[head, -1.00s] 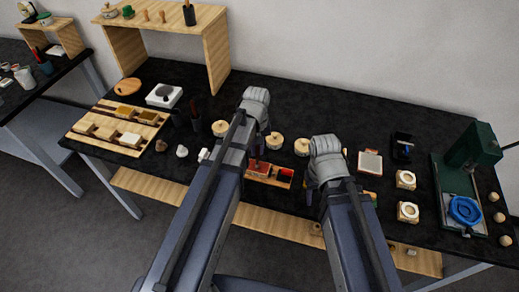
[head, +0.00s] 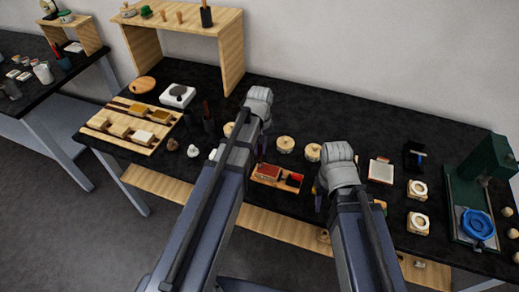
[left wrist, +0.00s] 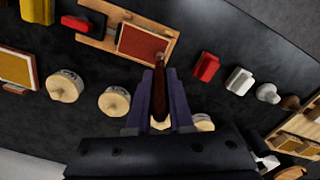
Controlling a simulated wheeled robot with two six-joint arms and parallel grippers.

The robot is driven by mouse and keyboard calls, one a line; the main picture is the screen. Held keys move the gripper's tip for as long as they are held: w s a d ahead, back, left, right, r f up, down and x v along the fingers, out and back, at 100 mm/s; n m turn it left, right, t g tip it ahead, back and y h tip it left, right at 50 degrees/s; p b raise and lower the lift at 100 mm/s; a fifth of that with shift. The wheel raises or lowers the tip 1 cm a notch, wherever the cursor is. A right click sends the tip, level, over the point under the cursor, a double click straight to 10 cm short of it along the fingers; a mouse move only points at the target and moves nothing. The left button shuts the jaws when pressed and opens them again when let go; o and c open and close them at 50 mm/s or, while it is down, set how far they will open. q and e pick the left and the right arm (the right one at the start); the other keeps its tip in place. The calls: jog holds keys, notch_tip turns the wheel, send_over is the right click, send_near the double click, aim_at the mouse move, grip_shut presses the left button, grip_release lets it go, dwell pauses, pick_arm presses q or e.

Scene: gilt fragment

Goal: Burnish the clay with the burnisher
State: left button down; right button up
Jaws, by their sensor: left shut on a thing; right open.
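The red clay (head: 267,172) lies as a flat slab in a wooden tray (head: 276,186) near the front middle of the table; the slab also shows in the left wrist view (left wrist: 141,41). My left gripper (left wrist: 160,77) is shut on the dark brown burnisher (left wrist: 159,97). Its far end points at the near edge of the slab; I cannot tell whether it touches. In the head view my left arm hides its fingers and the burnisher. My right gripper (head: 318,197) is open, to the right of the tray, its fingers partly hidden by my arm.
Round wooden discs (head: 285,144) lie behind the tray. A small red block (left wrist: 206,67) and a white one (left wrist: 239,81) lie beside it. A green press (head: 480,180) with a blue ring (head: 478,223) stands at the right. A wooden shelf (head: 232,60) stands at the back left.

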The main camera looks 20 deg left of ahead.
pick_arm(q)
jog(key=d, duration=0.3)
jog(key=shift+d, duration=0.25)
jog(key=shift+d, duration=0.1)
jog(key=d, duration=0.3)
jog(key=shift+s, duration=0.1)
jog(key=shift+r, duration=0.15)
dwell(0.4)
jog(key=shift+a, duration=1.7)
